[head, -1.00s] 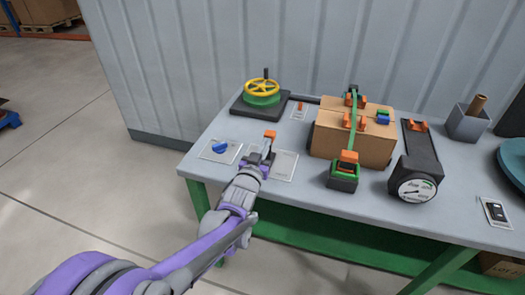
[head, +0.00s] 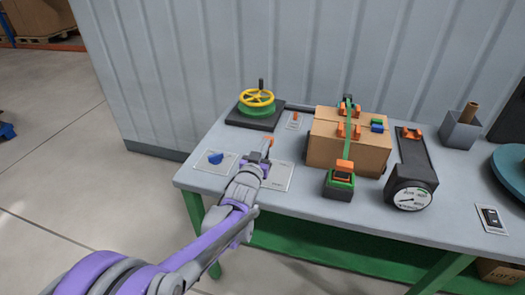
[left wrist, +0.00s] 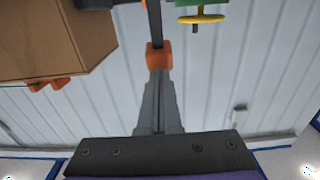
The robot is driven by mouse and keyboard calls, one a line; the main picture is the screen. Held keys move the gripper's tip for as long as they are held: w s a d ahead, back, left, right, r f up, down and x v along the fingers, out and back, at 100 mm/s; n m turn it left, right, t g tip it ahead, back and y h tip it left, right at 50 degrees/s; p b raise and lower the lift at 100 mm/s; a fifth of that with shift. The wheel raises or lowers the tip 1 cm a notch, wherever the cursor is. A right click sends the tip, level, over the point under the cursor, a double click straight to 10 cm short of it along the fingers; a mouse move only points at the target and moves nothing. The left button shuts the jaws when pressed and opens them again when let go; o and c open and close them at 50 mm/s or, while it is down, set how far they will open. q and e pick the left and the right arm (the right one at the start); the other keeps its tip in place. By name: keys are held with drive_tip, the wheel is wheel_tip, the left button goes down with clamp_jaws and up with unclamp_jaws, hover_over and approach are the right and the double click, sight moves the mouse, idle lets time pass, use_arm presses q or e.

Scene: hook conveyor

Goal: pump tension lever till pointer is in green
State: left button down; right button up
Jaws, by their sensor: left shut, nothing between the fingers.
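The lever (head: 268,141) has an orange grip on a dark bar and stands at the left part of the bench. My left gripper (head: 257,164) is shut and empty, just in front of the lever in the head view. In the left wrist view the shut fingers (left wrist: 159,95) point at the orange grip (left wrist: 158,55). They look close against it, but I cannot tell whether they touch. The white round gauge (head: 412,198) is at the front of a black unit. Its dark pointer seems to point to the lower left; the exact reading is too small to tell. My right gripper is not in view.
A blue knob (head: 215,157) lies left of the lever. A yellow handwheel (head: 256,97) stands behind.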

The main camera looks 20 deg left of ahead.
use_arm(q)
drive_tip(key=shift+w, duration=1.3)
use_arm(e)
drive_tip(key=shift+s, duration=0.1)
use_arm(q)
drive_tip(key=shift+w, duration=0.1)
